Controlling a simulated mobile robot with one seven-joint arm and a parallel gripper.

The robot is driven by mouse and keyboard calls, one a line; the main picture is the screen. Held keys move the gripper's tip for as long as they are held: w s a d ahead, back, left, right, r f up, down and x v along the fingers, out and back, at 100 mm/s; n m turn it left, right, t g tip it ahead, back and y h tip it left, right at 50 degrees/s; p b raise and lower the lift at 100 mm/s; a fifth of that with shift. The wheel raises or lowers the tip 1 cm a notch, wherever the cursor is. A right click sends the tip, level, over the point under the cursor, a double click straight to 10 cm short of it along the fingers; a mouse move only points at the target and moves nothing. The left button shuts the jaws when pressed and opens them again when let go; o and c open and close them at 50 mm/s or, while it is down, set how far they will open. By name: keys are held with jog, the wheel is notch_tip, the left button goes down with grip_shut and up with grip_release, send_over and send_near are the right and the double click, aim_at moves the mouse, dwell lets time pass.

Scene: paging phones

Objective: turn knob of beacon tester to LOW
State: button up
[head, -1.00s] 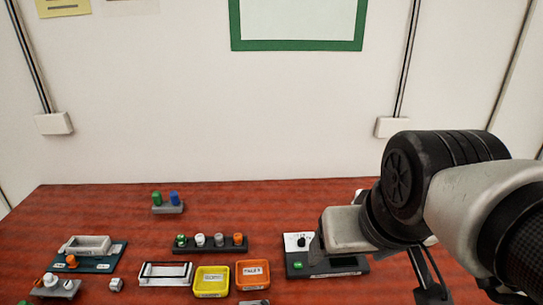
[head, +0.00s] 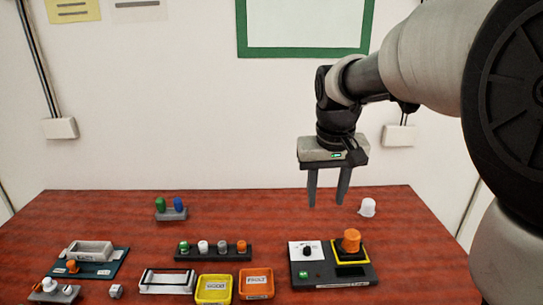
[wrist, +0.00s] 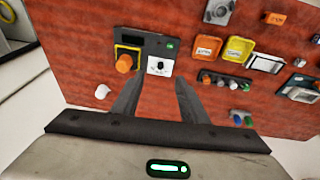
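The beacon tester (head: 330,279) is a dark box at the right front of the table in the head view. Its black knob (head: 306,251) sits on a white dial plate; the dial labels are too small to read. An orange beacon (head: 351,240) stands on its yellow-edged socket, right of the knob. The tester (wrist: 157,40) also shows in the wrist view, with the knob (wrist: 159,65) beyond my fingertips. My gripper (head: 327,203) points down, open and empty, above and behind the tester, touching nothing.
A white cap (head: 367,207) stands behind the tester. Left of the tester are an orange FAULT tray (head: 257,270), a yellow GOOD tray (head: 199,290) and a dark rack (head: 213,257) of coloured caps. The table behind the tester is mostly clear.

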jog(key=w+f+g+p, duration=0.1)
jog(key=w+f, duration=0.3)
jog(key=w, duration=0.4)
jog(key=g+p, duration=0.2)
send_over(307, 249)
notch_tip(307, 249, down, 10)
notch_tip(307, 249, down, 16)
jog(key=shift+f+p, duration=0.25)
jog(key=shift+p, duration=0.1)
grip_shut()
